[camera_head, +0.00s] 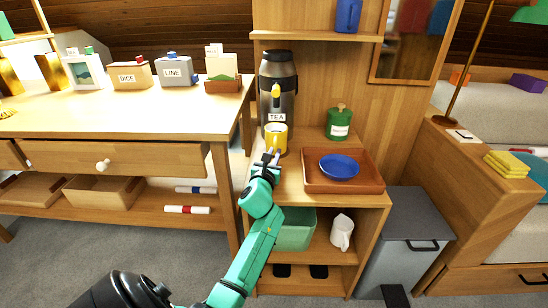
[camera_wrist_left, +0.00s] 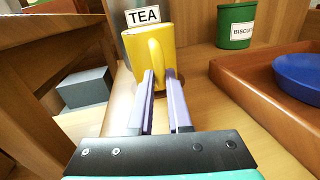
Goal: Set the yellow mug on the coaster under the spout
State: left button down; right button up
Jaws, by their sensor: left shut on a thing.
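My left gripper (camera_head: 269,156) is shut on the mug's handle. The left wrist view shows the mug (camera_wrist_left: 135,58) with its handle between the two fingers (camera_wrist_left: 161,80). I cannot tell whether the mug's base touches anything. My right gripper is not in view.
Right of the mug, an orange-brown tray (camera_head: 314,183) holds a blue plate (camera_head: 339,166). A green biscuit canister (camera_head: 338,123) stands behind the tray. A wooden table (camera_head: 150,122) is at the left. A white jug (camera_head: 342,232) and green bin (camera_head: 295,230) sit on the shelf below.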

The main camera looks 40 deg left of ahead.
pick_arm(q)
jog(key=c, duration=0.8)
grip_release()
jog(key=shift+c, duration=0.2)
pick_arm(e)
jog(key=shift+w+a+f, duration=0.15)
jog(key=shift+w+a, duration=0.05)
pick_arm(q)
jog(key=shift+s+d, duration=0.1)
jog(key=shift+s, duration=0.1)
jog(key=p+v, duration=0.1)
jog(key=v, duration=0.9)
jog(key=shift+s+d, duration=0.15)
jog(key=shift+s, duration=0.15)
jog(key=shift+s+d+r, duration=0.1)
jog(key=shift+s+d, duration=0.1)
jog(key=shift+s, duration=0.25)
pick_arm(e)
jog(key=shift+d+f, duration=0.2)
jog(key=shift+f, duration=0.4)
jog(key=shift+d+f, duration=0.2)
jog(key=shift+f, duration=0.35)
